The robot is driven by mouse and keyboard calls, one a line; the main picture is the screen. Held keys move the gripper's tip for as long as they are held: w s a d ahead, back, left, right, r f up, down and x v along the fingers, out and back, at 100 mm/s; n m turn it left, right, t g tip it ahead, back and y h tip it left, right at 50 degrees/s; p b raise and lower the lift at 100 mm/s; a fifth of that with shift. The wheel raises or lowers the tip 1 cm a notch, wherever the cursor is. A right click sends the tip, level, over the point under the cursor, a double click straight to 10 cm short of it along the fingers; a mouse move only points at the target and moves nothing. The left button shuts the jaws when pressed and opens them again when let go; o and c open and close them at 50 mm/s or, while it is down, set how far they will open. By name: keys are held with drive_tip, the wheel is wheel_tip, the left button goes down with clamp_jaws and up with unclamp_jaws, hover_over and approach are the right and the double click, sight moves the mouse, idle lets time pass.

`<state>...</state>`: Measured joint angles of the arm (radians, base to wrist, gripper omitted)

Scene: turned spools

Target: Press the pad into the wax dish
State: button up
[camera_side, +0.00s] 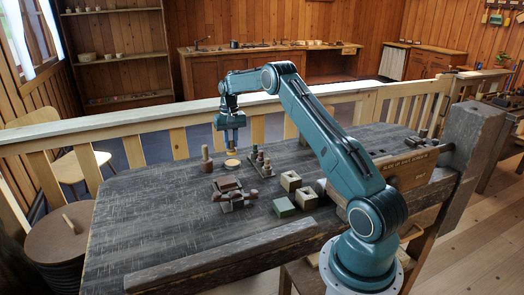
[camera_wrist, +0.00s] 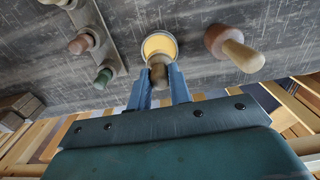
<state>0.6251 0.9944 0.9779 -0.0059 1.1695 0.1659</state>
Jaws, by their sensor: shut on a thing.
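My gripper (camera_wrist: 160,88) has blue fingers shut on the brown handle of the pad (camera_wrist: 158,74). In the side view my gripper (camera_side: 231,143) points straight down with the pad (camera_side: 230,152) under its fingertips. The wax dish (camera_wrist: 158,44) is a small round dish with yellow wax, just beyond the held pad in the wrist view. In the side view the wax dish (camera_side: 232,164) lies on the dark table just below the pad. A small gap seems to show between them. The pad's underside is hidden.
A turned wooden piece with a handle (camera_wrist: 232,47) stands right of the dish; it is left of it in the side view (camera_side: 206,158). A rack with several pegs (camera_side: 261,164) stands on the other side. The table's left is clear.

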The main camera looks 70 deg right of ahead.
sight(230, 141)
drive_tip(key=shift+r, duration=1.6)
drive_tip(key=shift+a, duration=0.15)
drive_tip(key=s+a+f+n, duration=0.1)
drive_tip(key=a+n, duration=0.1)
drive_tip(key=a, duration=0.7)
drive_tip(key=s+a+f+n, duration=0.1)
drive_tip(key=a+f+n, duration=0.1)
drive_tip(key=a, duration=0.7)
drive_tip(key=s+a+f+n, duration=0.1)
drive_tip(key=a+f+n, duration=0.1)
drive_tip(key=a, duration=0.8)
drive_tip(key=shift+s+f+n, duration=0.15)
drive_tip(key=shift+f+n, duration=0.1)
drive_tip(key=shift+n, duration=0.05)
drive_tip(key=s+a, duration=0.2)
drive_tip(key=s+a+f+n, duration=0.1)
drive_tip(key=s+a, duration=0.1)
drive_tip(key=a, duration=0.1)
drive_tip(key=s+a+n, duration=0.1)
drive_tip(key=s+a, duration=0.2)
drive_tip(key=shift+f, duration=0.25)
